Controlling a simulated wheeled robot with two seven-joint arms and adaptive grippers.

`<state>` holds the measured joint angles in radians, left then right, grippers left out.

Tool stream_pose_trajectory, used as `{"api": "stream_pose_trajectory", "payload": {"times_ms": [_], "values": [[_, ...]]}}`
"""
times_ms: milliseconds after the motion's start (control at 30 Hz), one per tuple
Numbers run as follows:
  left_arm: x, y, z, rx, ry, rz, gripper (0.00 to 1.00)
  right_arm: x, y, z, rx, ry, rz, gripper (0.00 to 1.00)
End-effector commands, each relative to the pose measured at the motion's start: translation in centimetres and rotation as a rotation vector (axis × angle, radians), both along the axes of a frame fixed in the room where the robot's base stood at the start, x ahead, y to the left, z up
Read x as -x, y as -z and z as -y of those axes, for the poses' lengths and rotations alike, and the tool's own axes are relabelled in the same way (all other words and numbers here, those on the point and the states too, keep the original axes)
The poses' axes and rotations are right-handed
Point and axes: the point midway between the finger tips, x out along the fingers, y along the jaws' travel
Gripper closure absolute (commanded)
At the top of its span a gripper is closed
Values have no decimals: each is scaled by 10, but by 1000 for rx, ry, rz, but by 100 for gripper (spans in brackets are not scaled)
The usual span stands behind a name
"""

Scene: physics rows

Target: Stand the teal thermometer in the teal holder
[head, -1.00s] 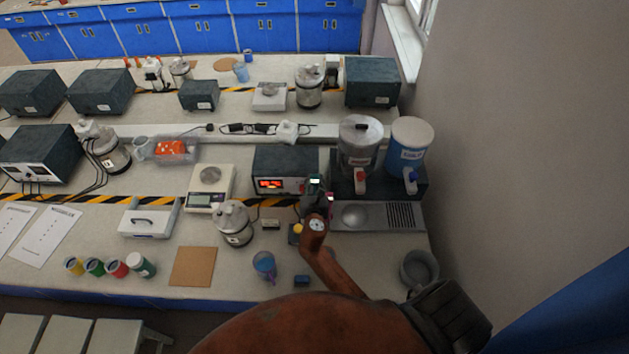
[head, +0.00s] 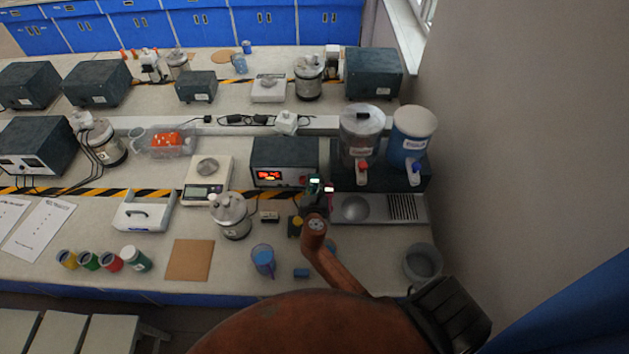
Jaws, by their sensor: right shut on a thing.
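My right arm comes up from the bottom, and its brown wrist largely hides the right gripper (head: 314,203), in front of the power supply. I cannot pick out the teal holder for certain. A bluish bit (head: 331,244) peeks out right of my wrist, mostly hidden. My left gripper is not in view.
A small dark block with a yellow top (head: 296,226) stands left of my wrist. A blue beaker (head: 263,261) and a small blue block (head: 301,272) are nearer. The power supply (head: 284,158) and metal drip tray (head: 380,208) are close. A brown mat (head: 189,260) lies bare.

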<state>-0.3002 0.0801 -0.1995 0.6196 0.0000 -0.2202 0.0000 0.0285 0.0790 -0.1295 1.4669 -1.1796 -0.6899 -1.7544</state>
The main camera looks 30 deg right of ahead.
Motion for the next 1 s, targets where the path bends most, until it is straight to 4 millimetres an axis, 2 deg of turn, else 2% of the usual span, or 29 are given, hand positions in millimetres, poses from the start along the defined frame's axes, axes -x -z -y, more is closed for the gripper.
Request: {"api": "stream_pose_trajectory", "payload": {"times_ms": [167, 200, 500, 800, 1000], "values": [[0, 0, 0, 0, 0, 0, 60, 0, -1, 0, 1, 0, 1, 100], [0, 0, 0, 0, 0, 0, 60, 0, -1, 0, 1, 0, 0, 76], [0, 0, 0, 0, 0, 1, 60, 0, 0, 0, 1, 0, -1, 57], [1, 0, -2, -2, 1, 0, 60, 2, 0, -1, 1, 0, -1, 57], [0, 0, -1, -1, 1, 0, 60, 23, -6, -14, -1, -1, -1, 57]]}}
